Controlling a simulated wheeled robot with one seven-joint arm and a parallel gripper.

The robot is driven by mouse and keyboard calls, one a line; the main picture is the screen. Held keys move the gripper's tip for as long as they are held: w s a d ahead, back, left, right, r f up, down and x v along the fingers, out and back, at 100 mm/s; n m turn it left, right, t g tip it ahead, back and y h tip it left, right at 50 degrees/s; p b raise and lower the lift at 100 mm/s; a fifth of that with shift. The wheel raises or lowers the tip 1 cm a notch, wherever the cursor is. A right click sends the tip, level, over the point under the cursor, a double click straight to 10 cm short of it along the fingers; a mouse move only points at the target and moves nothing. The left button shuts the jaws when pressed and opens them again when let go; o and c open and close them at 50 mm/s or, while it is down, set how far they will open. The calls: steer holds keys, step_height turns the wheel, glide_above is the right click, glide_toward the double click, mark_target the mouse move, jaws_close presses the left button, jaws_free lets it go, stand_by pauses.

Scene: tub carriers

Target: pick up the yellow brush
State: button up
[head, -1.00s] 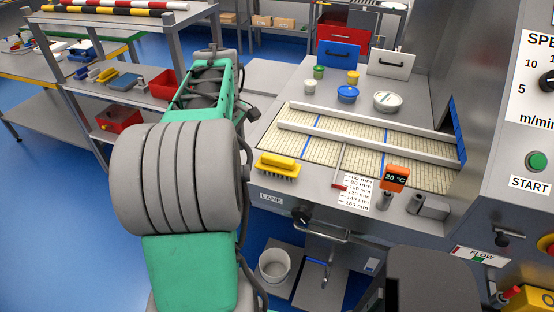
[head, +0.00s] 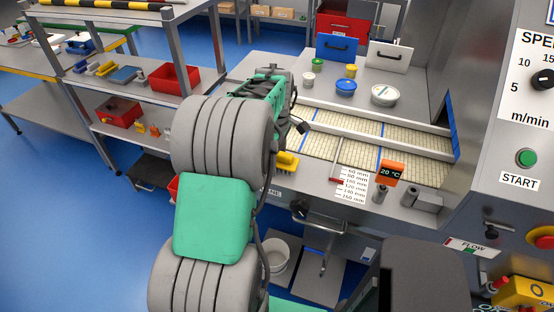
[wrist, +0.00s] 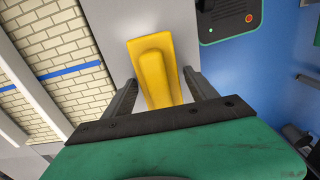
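The yellow brush (head: 287,160) lies on the metal ledge at the front of the conveyor in the head view, partly hidden behind my arm. In the wrist view the yellow brush (wrist: 155,62) shows from above, with its long raised handle. My gripper (wrist: 158,78) is open, with one dark finger on each side of the brush. Narrow gaps show between the fingers and the brush. I cannot tell how high the fingers are above the ledge. In the head view my arm hides the gripper's fingers.
A tiled conveyor lane (head: 336,132) with metal rails lies beside the brush. Several tubs, including a blue one (head: 346,88), sit behind. A shelf with a red bin (head: 174,78) is at left.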

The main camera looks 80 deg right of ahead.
steer(key=c, duration=1.3)
steer(key=shift+r, duration=0.1)
steer(key=shift+r, duration=0.25)
step_height(320, 180, up, 2)
steer(key=shift+d+r+b, duration=0.1)
steer(key=shift+r+b, duration=0.1)
steer(key=shift+b, duration=0.1)
steer(key=s+a+r+b, duration=0.1)
steer(key=s+a+r, duration=0.3)
steer(key=s+r, duration=0.1)
steer(key=s+a+r+b, duration=0.2)
steer(key=s+a+r, duration=0.3)
steer(key=shift+s+a, duration=0.2)
steer(key=shift+a, duration=0.1)
